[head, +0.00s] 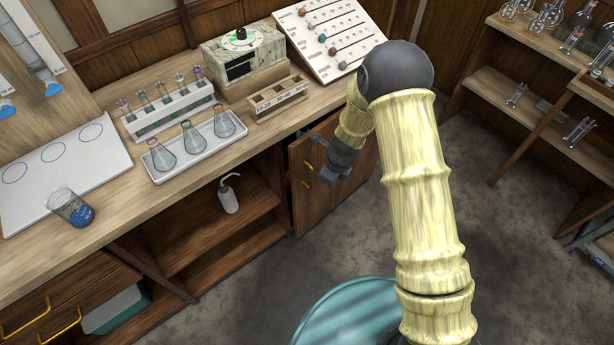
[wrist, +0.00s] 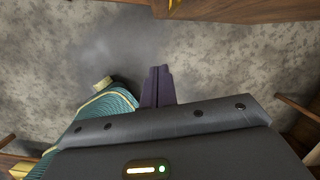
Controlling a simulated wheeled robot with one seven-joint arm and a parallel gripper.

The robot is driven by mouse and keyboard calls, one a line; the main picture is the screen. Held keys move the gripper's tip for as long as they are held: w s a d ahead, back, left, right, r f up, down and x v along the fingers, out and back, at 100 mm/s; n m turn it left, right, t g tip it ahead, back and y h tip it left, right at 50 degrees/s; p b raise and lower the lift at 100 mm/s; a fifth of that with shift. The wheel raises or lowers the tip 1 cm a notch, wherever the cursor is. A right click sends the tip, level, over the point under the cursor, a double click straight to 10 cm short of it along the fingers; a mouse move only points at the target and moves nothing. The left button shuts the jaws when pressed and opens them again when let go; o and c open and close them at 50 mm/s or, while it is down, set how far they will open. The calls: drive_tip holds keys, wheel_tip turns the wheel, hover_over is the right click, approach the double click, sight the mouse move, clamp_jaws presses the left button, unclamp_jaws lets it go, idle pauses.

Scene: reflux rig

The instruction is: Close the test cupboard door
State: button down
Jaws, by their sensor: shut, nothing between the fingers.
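The cupboard (head: 205,235) under the bench stands open at the front, with its shelf showing. A brown wooden door panel (head: 308,205) with brass handles stands at the right side of the opening. My arm partly covers it, so its exact angle is hard to tell. My gripper (head: 326,175) is in front of this panel, near the handles; I cannot tell whether it touches. In the wrist view my gripper's dark fingers (wrist: 158,84) are together and empty above the floor. A wooden edge (wrist: 235,10) with a bit of brass lies beyond them at the top.
A white wash bottle (head: 229,197) stands inside the cupboard. Shelves with glassware (head: 530,105) are at the right. The grey floor (head: 510,265) between is clear.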

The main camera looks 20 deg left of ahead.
drive_tip(key=d+f+n+b, duration=0.3)
drive_tip(key=f+n+b, duration=0.2)
drive_tip(key=b, duration=0.1)
drive_tip(key=r+n+t+y+b, duration=0.1)
drive_tip(key=n+y+b, duration=0.1)
drive_tip(key=n, duration=0.1)
drive_tip(key=s+a+r+n+t+y+b, duration=0.1)
drive_tip(key=n+y+b, duration=0.1)
drive_tip(key=n+b, duration=0.1)
drive_tip(key=a+r+n+t+y+b, duration=0.1)
drive_tip(key=r+n+b, duration=0.1)
drive_tip(key=n, duration=0.2)
drive_tip(key=shift+s+a+t+y, duration=0.25)
drive_tip(key=shift+s+t+y, duration=0.05)
drive_tip(key=shift+s+y, duration=0.1)
drive_tip(key=shift+f, duration=0.1)
drive_tip(key=x, duration=0.4)
drive_tip(key=r+b+x, duration=0.1)
drive_tip(key=x, duration=0.3)
drive_tip(key=a+b+x, duration=0.1)
drive_tip(key=x, duration=0.3)
drive_tip(key=shift+w+a+r, duration=0.15)
drive_tip(key=shift+w+a, duration=0.1)
drive_tip(key=shift+w, duration=0.15)
drive_tip(key=shift+w+a, duration=0.25)
drive_tip(key=shift+a, duration=0.1)
drive_tip(key=shift+b, duration=0.3)
